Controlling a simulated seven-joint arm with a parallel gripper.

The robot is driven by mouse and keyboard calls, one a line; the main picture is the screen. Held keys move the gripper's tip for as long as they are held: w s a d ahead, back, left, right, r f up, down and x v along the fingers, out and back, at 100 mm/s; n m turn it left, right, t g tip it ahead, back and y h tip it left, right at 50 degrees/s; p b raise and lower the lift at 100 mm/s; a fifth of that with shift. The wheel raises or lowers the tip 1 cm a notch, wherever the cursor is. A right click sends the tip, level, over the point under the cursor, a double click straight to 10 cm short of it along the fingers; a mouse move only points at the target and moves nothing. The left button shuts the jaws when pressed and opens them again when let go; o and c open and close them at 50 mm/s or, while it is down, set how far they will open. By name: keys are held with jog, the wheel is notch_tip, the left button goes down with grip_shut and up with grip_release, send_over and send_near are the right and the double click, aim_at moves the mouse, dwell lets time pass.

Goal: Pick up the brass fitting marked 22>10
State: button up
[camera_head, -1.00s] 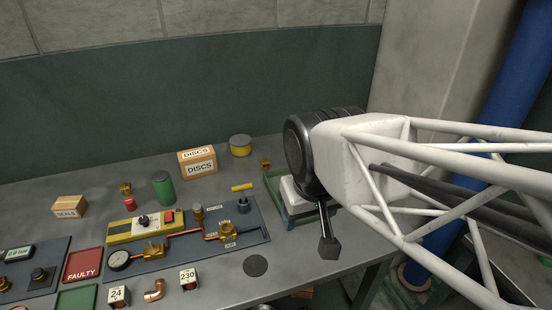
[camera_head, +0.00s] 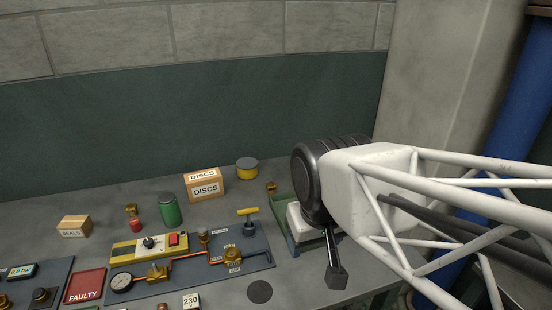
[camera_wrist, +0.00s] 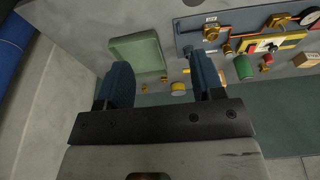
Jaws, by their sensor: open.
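A small brass fitting (camera_head: 271,187) stands on the bench just behind the green tray, right of the yellow drum. It also shows in the wrist view (camera_wrist: 164,79), between and beyond my fingers. Another small brass fitting (camera_head: 131,209) stands at the back left, behind a red cylinder. No marking is legible on either, so I cannot tell which is 22>10. My gripper (camera_wrist: 163,78) is open and empty, with its two blue fingers wide apart. In the head view it hangs by the tray, mostly hidden by my wrist.
The green tray (camera_wrist: 140,54) looks empty in the wrist view. The yellow drum (camera_head: 247,169), DISCS box (camera_head: 205,186) and green cylinder (camera_head: 169,210) stand along the back. A pipework panel (camera_head: 262,261) with gauge and valves fills the middle. A dark disc (camera_head: 259,292) lies in front.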

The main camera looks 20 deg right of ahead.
jog(key=shift+o, duration=0.5)
jog(key=w+d+n+g+h, duration=0.1)
jog(key=w+d+n+h, duration=0.3)
jog(key=w, duration=1.1)
jog(key=w+d+n+g+h, duration=0.2)
jog(key=w+d+n, duration=0.3)
jog(key=w, duration=0.9)
jog(key=w+d+f+n+h, duration=0.1)
jog(key=w+f+n+h, duration=0.1)
jog(key=w, duration=0.8)
jog(key=w+d+f+n+h, duration=0.2)
jog(key=w+f+n+h, duration=0.1)
jog(key=w+f, duration=0.4)
jog(key=w+d+f+n+h, duration=0.2)
jog(key=w+f+n, duration=0.2)
jog(key=w, duration=0.8)
jog(key=shift+w+f+n+t, duration=0.3)
jog(key=shift+w+f+t, duration=0.1)
jog(key=shift+f, duration=0.1)
jog(key=shift+d+f, duration=0.1)
